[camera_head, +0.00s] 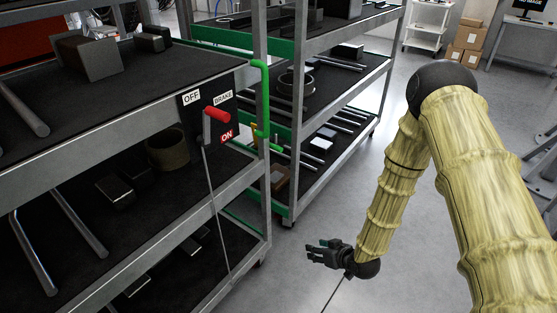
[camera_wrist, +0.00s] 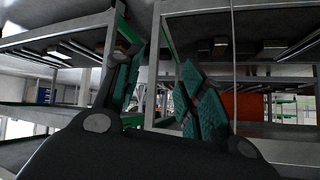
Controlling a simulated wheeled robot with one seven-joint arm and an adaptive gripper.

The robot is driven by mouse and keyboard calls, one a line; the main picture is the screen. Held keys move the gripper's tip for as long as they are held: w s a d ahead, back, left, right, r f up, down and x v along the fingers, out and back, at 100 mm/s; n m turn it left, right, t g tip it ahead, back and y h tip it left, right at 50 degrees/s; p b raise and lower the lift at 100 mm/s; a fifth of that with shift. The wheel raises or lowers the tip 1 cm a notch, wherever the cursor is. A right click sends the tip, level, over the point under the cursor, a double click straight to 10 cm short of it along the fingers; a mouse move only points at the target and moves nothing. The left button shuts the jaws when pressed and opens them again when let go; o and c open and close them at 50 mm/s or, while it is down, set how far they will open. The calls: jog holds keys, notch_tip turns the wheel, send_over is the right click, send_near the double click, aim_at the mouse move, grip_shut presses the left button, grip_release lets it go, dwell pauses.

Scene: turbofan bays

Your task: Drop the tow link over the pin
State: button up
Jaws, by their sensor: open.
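A bent green bar (camera_head: 263,95) stands upright at the right end of the near rack, in the gap before the second rack. It looks like the tow link, and its lower end bends towards the second rack. The pin cannot be made out clearly. My gripper (camera_head: 322,253) is in the lower middle of the head view, to the right of and below the green bar, clear of both racks. In the wrist view my gripper (camera_wrist: 160,82) has its two green-padded fingers spread apart, with nothing between them.
The near rack (camera_head: 150,235) fills the left side. Its brake panel has OFF and ON labels and a lever with a red handle (camera_head: 216,115). The second rack (camera_head: 318,180) stands behind. Grey floor (camera_head: 310,290) is open around my gripper. Cardboard boxes (camera_head: 468,40) are far back.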

jog(key=w+a+r+n+t+y+b, duration=0.1)
jog(key=w+a+r+n+y+b, duration=0.15)
jog(key=w, duration=0.45)
jog(key=w+a+r+n+t+y+b, duration=0.1)
jog(key=w+r+t, duration=0.1)
jog(key=w+r, duration=0.35)
jog(key=n+y+b, duration=0.3)
jog(key=n+y, duration=0.2)
jog(key=n, duration=0.2)
send_near(279, 150)
jog(key=w, duration=0.1)
jog(key=shift+m+g, duration=0.3)
jog(key=shift+m, duration=0.05)
jog(key=x, duration=1)
jog(key=shift+w+d+f+b, duration=0.15)
jog(key=shift+b, duration=0.2)
jog(key=shift+c, duration=0.2)
grip_shut()
